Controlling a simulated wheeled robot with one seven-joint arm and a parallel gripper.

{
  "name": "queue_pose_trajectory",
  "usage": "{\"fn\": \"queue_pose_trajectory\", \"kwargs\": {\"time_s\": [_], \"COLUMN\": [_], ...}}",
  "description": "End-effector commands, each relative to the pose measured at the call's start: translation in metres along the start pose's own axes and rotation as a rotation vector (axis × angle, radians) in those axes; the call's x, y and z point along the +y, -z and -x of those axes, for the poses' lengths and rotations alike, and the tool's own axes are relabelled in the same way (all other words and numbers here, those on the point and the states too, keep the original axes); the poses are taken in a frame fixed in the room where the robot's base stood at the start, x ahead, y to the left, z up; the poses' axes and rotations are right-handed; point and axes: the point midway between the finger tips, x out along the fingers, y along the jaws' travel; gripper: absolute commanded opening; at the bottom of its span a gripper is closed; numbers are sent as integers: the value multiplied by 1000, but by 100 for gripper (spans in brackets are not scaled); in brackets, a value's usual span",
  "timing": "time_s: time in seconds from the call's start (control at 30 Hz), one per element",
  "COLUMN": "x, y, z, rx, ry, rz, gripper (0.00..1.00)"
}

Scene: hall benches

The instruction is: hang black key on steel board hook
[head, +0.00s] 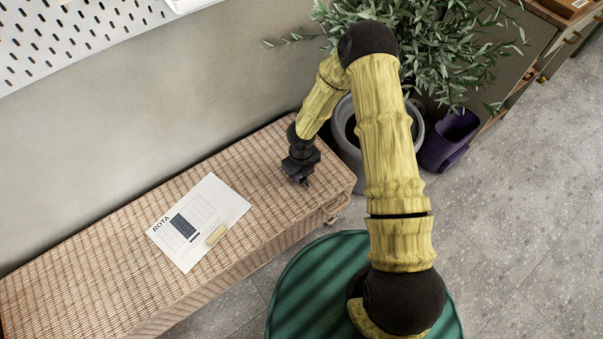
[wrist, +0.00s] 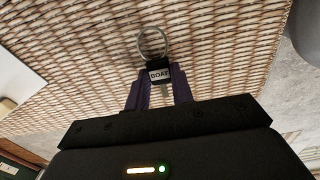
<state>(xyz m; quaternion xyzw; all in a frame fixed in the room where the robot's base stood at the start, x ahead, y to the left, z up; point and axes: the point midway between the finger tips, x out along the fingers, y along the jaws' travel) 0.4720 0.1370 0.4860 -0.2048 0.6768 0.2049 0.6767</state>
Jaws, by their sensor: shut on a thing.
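My gripper (head: 300,180) is low over the right end of the woven bench (head: 110,270) in the head view. In the wrist view its purple fingers (wrist: 159,92) are shut on the black key (wrist: 159,66). The key's head carries a pale label reading "BOAR", partly cut off, and a metal ring (wrist: 152,42) sticks out beyond it. I cannot tell whether the key touches the bench. A white perforated board (head: 70,40) is on the wall at the top left in the head view. No hook can be made out on it.
A paper marked ROTA (head: 205,205) lies on the bench with a small tan block (head: 217,235) on it. A grey pot (head: 345,150) with a leafy plant (head: 430,50) and a purple bin (head: 450,140) stand to the right of the bench. The bench's left part is clear.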

Motion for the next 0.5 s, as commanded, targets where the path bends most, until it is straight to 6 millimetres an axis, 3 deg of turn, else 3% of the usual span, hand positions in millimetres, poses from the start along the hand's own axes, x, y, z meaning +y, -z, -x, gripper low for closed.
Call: {"fn": "queue_pose_trajectory", "kwargs": {"time_s": [0.5], "x": [0], "y": [0], "z": [35], "rx": [0], "ry": [0], "rz": [0], "gripper": [0]}}
